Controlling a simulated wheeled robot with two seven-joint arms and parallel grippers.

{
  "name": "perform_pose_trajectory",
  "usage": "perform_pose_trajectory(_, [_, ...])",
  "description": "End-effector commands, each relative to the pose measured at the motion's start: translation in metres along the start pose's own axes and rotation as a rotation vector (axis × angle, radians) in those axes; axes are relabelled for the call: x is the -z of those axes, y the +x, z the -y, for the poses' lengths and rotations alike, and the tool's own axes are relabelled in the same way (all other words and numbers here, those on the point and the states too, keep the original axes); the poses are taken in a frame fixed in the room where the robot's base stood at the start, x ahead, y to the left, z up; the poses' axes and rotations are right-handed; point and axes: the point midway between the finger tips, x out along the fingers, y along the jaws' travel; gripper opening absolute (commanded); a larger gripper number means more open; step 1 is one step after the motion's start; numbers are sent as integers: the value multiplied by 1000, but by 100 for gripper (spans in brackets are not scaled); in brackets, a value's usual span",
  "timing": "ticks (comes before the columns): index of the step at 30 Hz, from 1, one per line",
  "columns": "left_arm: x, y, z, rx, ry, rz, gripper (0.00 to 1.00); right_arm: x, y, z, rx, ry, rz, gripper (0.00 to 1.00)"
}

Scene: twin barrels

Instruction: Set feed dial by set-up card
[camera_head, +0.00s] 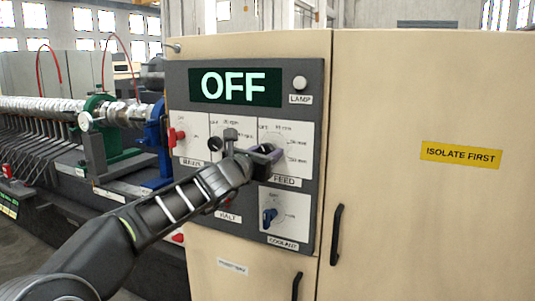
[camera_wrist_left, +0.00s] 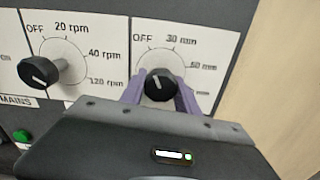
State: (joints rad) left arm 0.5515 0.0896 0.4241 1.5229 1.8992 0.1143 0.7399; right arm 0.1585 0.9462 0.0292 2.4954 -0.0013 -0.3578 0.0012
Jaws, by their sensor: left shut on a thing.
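The control panel (camera_head: 316,190) is on a beige cabinet, and its display (camera_head: 234,87) reads OFF. The feed dial (camera_wrist_left: 160,84) is a black knob on a white plate marked OFF, 30 mm, 60 mm and a further value. A pale mark on it seems to point up and left, towards OFF. My left gripper (camera_head: 268,153) is at the FEED plate, its purple fingers (camera_wrist_left: 161,96) shut on both sides of the dial. In the head view the gripper mostly hides the dial. I cannot make out a set-up card. My right gripper is out of view.
Left of the feed dial is another black dial (camera_wrist_left: 39,72) marked in rpm. A red MAINS switch (camera_head: 177,136), a blue COOLANT knob (camera_head: 269,216) and a lamp (camera_head: 300,82) are nearby. Cabinet handles (camera_head: 337,234) stick out below right.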

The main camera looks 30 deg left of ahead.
Motion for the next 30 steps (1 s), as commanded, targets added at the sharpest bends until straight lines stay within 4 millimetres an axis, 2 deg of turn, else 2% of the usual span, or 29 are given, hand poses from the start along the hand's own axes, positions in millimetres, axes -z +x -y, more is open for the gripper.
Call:
perform_pose_trajectory(8, [0, 0, 0, 2, 153, 2, 0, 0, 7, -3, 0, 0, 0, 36])
perform_pose_trajectory(21, [0, 0, -1, 1, 538, 2, 0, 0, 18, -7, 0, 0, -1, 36])
perform_pose_trajectory(30, [-1, 0, -2, 1, 742, 3, 0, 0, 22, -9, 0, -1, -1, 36])
